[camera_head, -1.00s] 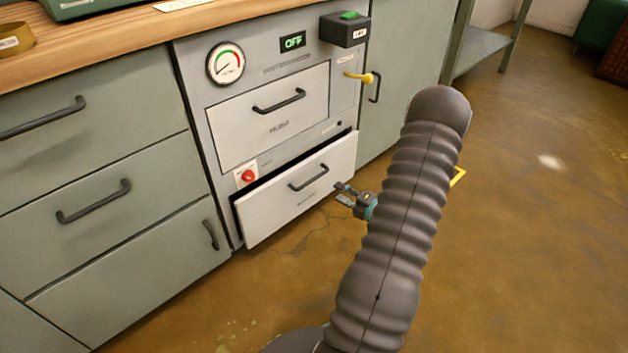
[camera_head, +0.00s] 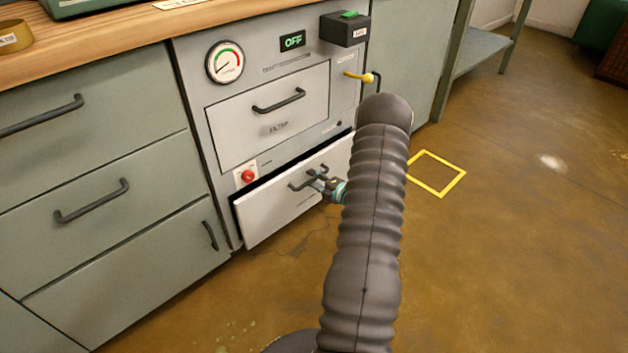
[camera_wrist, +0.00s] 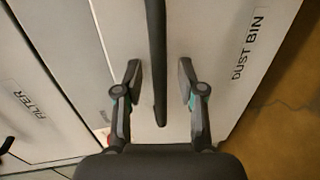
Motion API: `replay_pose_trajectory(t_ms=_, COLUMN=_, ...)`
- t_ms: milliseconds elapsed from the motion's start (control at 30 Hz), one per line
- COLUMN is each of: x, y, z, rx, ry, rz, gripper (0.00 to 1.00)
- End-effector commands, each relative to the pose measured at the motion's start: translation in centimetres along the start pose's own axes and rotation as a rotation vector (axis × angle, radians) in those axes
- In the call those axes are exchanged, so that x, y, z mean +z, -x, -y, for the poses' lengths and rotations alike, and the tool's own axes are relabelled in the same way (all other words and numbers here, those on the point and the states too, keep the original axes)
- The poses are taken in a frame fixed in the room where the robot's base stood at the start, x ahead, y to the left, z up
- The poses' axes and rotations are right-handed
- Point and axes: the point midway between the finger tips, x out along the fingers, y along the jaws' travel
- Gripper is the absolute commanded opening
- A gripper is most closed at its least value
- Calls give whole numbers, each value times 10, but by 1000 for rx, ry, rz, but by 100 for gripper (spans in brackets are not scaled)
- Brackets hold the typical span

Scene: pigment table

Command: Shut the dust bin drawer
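The dust bin drawer (camera_head: 268,216) is the lowest drawer of the grey unit and stands partly open, with a dark gap along its top and left edges. Its front, lettered DUST BIN, also shows in the wrist view (camera_wrist: 228,85). Its dark bar handle (camera_wrist: 157,60) runs between the two fingers of my gripper (camera_wrist: 160,88) in the wrist view. The fingers are apart, one on each side of the handle, with space visible on both sides. In the head view my gripper (camera_head: 318,178) is at the right part of the handle, and my arm hides the drawer's right end.
The closed filter drawer (camera_head: 270,115) is just above. A red button (camera_head: 248,176), a yellow lever (camera_head: 360,77) and a black box with a green switch (camera_head: 345,28) are on the unit. Grey cabinets (camera_head: 95,165) stand at the left. A yellow square (camera_head: 437,173) marks open floor.

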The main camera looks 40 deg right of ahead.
Motion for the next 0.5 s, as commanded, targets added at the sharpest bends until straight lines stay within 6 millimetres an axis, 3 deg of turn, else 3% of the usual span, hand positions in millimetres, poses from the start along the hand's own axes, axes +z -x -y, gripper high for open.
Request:
replay_pose_trajectory(t_ms=333, x=0, y=-4, z=0, rx=0, ry=1, rz=0, gripper=39)
replay_pose_trajectory(t_ms=500, x=0, y=-4, z=0, rx=0, ry=1, rz=0, gripper=0)
